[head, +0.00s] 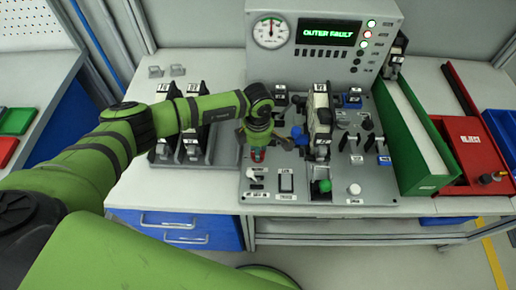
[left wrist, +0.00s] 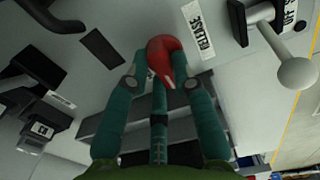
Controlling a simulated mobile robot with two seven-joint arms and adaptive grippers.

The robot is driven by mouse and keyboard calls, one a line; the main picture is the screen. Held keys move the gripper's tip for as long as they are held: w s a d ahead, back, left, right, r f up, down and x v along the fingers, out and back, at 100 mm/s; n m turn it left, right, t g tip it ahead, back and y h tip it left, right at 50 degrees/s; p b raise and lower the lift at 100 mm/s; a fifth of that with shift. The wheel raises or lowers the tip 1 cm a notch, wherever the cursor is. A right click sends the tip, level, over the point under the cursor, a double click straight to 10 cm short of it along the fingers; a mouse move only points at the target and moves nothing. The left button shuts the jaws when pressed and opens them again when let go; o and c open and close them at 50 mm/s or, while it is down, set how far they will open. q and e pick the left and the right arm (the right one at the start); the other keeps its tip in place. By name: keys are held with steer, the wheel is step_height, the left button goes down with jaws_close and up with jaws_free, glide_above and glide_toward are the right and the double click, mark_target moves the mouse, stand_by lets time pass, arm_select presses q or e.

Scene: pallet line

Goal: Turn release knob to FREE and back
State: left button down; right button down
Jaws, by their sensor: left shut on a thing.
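A red pointed part of the knob faces back between the fingers. In the head view my left gripper (head: 258,148) comes down over the knob, and only a little red (head: 257,156) shows below it. I cannot read a FREE mark. My right gripper is not in view.
A console (head: 324,70) with a gauge and a screen reading OUTER FAULT stands behind. Levers, a green knob (head: 324,186) and a white knob (head: 354,189) crowd the panel to the right. Black holders (head: 193,125) stand left; a green tray (head: 425,183) stands right.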

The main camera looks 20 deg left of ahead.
arm_select(q)
steer(key=m+b, duration=0.3)
steer(key=b, duration=0.1)
steer(key=m+b, duration=0.3)
steer(key=b, duration=0.2)
steer(key=m+b, duration=0.3)
steer(key=b, duration=0.2)
steer(key=shift+d+f+m, duration=0.15)
steer(key=shift+f+m, duration=0.15)
steer(key=shift+m, duration=0.1)
steer(key=shift+s+r+m+b, duration=0.1)
steer(key=shift+r+m+b, duration=0.15)
steer(key=shift+m+b, duration=0.9)
steer(key=c, duration=1)
jaws_free()
steer(key=shift+c, duration=0.2)
steer(key=shift+r, duration=0.15)
step_height(320, 180, up, 12)
